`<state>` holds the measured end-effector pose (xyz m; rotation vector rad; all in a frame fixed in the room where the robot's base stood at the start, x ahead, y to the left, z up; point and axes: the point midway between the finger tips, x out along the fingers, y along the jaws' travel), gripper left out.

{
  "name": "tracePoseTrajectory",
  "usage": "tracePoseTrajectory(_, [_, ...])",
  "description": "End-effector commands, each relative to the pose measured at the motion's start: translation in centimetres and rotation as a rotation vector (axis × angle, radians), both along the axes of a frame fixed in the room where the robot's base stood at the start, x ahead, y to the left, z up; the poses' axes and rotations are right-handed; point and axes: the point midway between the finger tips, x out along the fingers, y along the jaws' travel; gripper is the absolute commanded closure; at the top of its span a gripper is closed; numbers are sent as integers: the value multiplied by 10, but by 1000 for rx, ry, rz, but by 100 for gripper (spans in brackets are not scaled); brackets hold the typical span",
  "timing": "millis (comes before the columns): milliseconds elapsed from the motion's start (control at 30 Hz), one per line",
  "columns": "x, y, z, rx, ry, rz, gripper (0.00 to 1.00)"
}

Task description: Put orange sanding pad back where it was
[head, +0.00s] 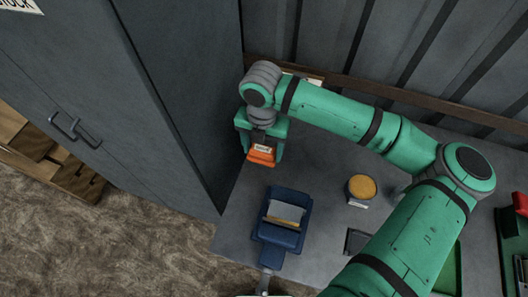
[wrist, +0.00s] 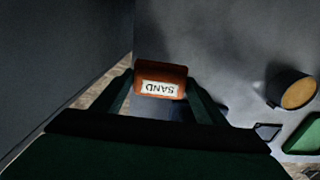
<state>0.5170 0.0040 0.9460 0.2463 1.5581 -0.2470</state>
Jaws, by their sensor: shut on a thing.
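The orange sanding pad (head: 262,156) is held between the fingers of my gripper (head: 262,150), at the left end of the grey table, close to the dark cabinet. In the wrist view the pad (wrist: 160,82) sits between both fingertips, with a white label reading SAND that appears upside down. My gripper (wrist: 158,88) is shut on it. The pad appears to be above the table; the exact height is hard to tell.
The tall cabinet (head: 150,90) is close on the left. A green tray (head: 450,270) lies at right, partly behind my arm.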

Motion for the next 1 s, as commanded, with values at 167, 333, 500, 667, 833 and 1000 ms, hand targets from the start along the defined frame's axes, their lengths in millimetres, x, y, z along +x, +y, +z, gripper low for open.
tracePoseTrajectory(167, [7,-2,-8,1,-1,0,55])
tracePoseTrajectory(333, [14,-4,-22,0,1,-1,55])
tracePoseTrajectory(500, [14,-4,-45,0,0,0,55])
tracePoseTrajectory(667, [14,-4,-47,1,-1,1,55])
tracePoseTrajectory(833, [14,-4,-48,1,0,1,55])
tracePoseTrajectory(1000, [14,-4,-51,1,-1,1,22])
